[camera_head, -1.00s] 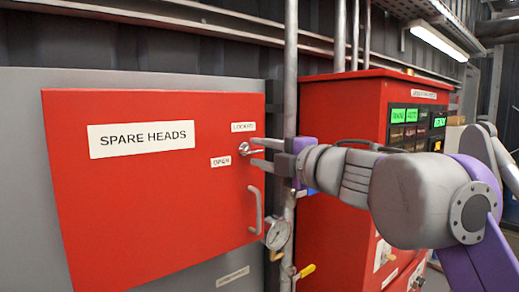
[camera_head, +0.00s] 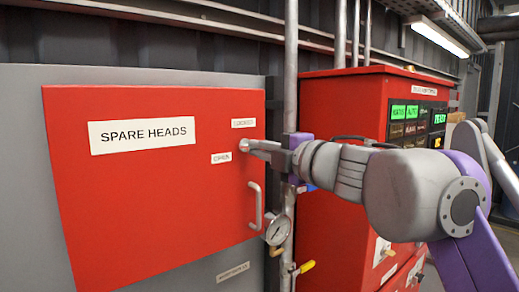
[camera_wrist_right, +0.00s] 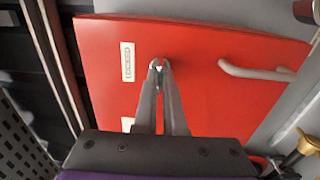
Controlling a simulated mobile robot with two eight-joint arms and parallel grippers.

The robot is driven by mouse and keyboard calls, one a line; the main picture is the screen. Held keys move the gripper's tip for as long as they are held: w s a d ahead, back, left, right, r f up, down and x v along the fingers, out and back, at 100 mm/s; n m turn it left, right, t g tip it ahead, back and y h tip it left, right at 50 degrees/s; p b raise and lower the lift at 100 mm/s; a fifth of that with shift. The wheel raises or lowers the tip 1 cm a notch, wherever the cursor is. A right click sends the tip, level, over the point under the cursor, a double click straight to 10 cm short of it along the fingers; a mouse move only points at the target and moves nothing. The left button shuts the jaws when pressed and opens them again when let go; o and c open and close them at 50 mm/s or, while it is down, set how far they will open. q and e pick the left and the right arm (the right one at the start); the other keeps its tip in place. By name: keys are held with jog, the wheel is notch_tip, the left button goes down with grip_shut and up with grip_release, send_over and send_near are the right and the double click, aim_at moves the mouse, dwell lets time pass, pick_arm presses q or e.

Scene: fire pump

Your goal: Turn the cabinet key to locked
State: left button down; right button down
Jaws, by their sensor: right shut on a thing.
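The red cabinet door (camera_head: 150,210) marked SPARE HEADS is closed. Its key (camera_head: 244,145) sits in the lock near the door's right edge, between the LOCKED label (camera_head: 244,123) above and the OPEN label (camera_head: 221,158) below left. My right gripper (camera_head: 256,147) is shut on the key, its fingers reaching in from the right. In the right wrist view the fingertips (camera_wrist_right: 159,66) meet around the small metal key, mostly hidden, beside the LOCKED label (camera_wrist_right: 127,62). The key's exact angle cannot be told. My left gripper is not in view.
A curved door handle (camera_head: 256,206) is below the lock. A red control cabinet (camera_head: 340,105) with lit green panels is behind my right arm.

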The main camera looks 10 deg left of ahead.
jog(key=shift+m, duration=9)
jog(key=c, duration=1)
grip_release()
